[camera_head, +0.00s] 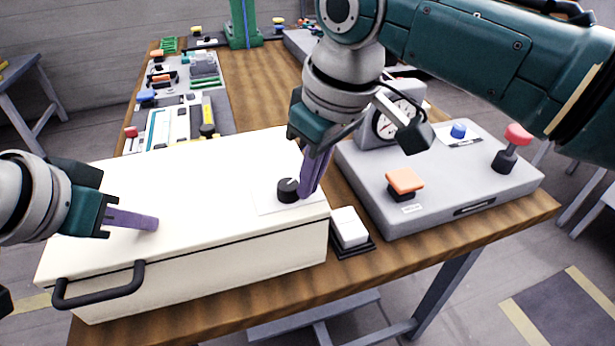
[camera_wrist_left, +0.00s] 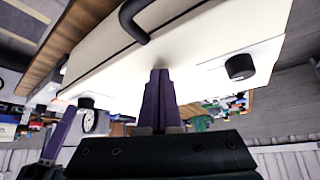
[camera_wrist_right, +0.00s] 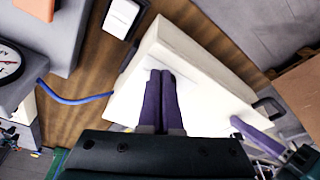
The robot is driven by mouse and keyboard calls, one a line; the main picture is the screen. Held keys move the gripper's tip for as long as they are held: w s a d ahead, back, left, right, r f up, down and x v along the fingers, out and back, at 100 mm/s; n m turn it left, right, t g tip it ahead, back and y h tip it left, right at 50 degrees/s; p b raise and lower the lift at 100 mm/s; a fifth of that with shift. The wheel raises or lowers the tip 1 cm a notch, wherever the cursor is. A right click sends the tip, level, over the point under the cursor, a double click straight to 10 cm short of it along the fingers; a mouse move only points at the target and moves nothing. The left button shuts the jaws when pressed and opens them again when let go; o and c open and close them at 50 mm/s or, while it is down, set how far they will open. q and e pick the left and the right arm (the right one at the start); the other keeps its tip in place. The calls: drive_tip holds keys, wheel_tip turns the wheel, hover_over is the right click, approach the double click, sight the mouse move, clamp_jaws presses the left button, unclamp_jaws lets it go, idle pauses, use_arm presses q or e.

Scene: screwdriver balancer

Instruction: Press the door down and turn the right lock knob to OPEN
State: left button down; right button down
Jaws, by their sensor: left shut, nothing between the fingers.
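The white door (camera_head: 215,170) is the flat top of a long box and appears level, flush with the box. The right lock knob (camera_head: 288,190) is black, with a light pointer line, on a pale plate; its label is too small to read. My right gripper (camera_head: 309,192) points down just right of this knob, fingers together; any contact is unclear. In the right wrist view its fingers (camera_wrist_right: 161,78) hide the knob. My left gripper (camera_head: 152,223) is shut and empty, fingertips at the door's left part. The left wrist view shows another black knob (camera_wrist_left: 240,67).
A black handle (camera_head: 98,287) sits on the box front. A grey console (camera_head: 450,190) with a gauge (camera_head: 397,120), an orange button (camera_head: 404,181) and a red-topped lever (camera_head: 517,136) stands to the right. A white switch (camera_head: 349,228) lies between them.

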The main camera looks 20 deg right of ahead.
use_arm(q)
drive_tip(key=shift+s+f, duration=0.15)
drive_tip(key=shift+f, duration=0.05)
use_arm(e)
drive_tip(key=shift+s+d+r, duration=0.1)
drive_tip(key=shift+s+d, duration=0.1)
drive_tip(key=shift+d, duration=0.1)
drive_tip(key=v, duration=0.3)
drive_tip(key=w+v, duration=0.1)
drive_tip(key=v, duration=0.1)
drive_tip(key=shift+a+r, duration=0.3)
drive_tip(key=shift+r, duration=0.15)
use_arm(q)
drive_tip(key=shift+a, duration=0.1)
use_arm(e)
drive_tip(key=shift+s+a+f, duration=0.15)
drive_tip(key=shift+a+f, duration=0.25)
drive_tip(key=shift+f, duration=0.6)
drive_tip(key=shift+s+a+f, duration=0.15)
drive_tip(key=shift+a+f, duration=0.25)
drive_tip(key=shift+f, duration=0.6)
drive_tip(key=shift+s+a+f, duration=0.2)
drive_tip(key=shift+a+f, duration=0.2)
drive_tip(key=shift+f, duration=0.6)
